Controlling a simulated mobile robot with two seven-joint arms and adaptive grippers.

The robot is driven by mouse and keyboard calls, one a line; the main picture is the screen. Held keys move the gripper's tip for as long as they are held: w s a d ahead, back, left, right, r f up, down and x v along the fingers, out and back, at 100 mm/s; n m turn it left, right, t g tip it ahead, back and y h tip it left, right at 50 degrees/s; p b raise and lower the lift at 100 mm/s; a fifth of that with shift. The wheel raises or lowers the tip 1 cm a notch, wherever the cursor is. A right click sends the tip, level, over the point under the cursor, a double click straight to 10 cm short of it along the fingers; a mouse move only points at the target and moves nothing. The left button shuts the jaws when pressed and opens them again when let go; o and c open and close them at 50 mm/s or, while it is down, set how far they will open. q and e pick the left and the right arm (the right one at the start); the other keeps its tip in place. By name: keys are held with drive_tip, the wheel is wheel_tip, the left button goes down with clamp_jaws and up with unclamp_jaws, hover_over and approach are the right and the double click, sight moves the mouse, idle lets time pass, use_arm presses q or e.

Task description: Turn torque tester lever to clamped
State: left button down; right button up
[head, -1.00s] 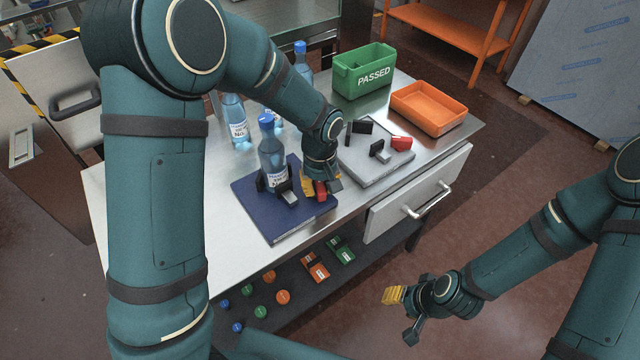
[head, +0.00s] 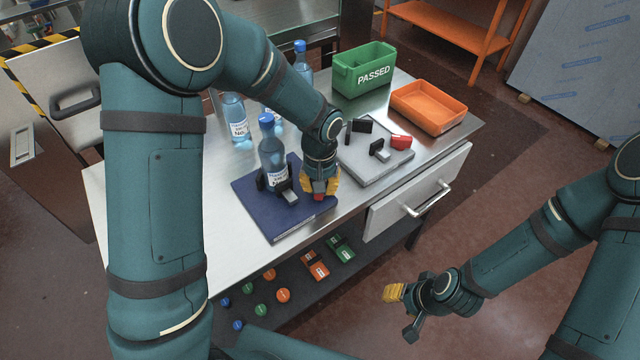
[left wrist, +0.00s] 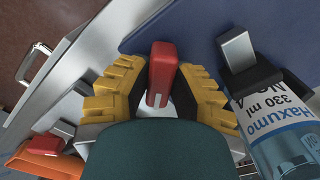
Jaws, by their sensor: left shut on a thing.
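The torque tester is a dark blue base plate (head: 256,212) on the steel table, with a bottle (head: 272,165) standing upright between its dark clamp jaws (head: 287,192). The bottle and a jaw also show at the right of the left wrist view (left wrist: 285,135). The red lever (left wrist: 161,72) is between the yellow fingers of my left gripper (left wrist: 160,90), which is shut on it. In the head view my left gripper (head: 319,188) is at the plate's right corner and covers most of the lever. My right gripper (head: 405,308) is empty, its fingers apart, off the table's front.
A second, grey fixture (head: 375,165) with a red lever (head: 401,142) sits right of the blue one. A green PASSED bin (head: 362,72) and an orange tray (head: 428,108) stand behind. More bottles (head: 235,120) stand at the left. Coloured caps lie on the lower shelf (head: 310,285).

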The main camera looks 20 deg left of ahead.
use_arm(q)
drive_tip(key=shift+s+f, duration=0.1)
drive_tip(key=c, duration=0.8)
unclamp_jaws()
drive_tip(key=shift+r, duration=0.45)
wheel_tip(320, 180, up, 11)
drive_tip(key=shift+r, duration=0.15)
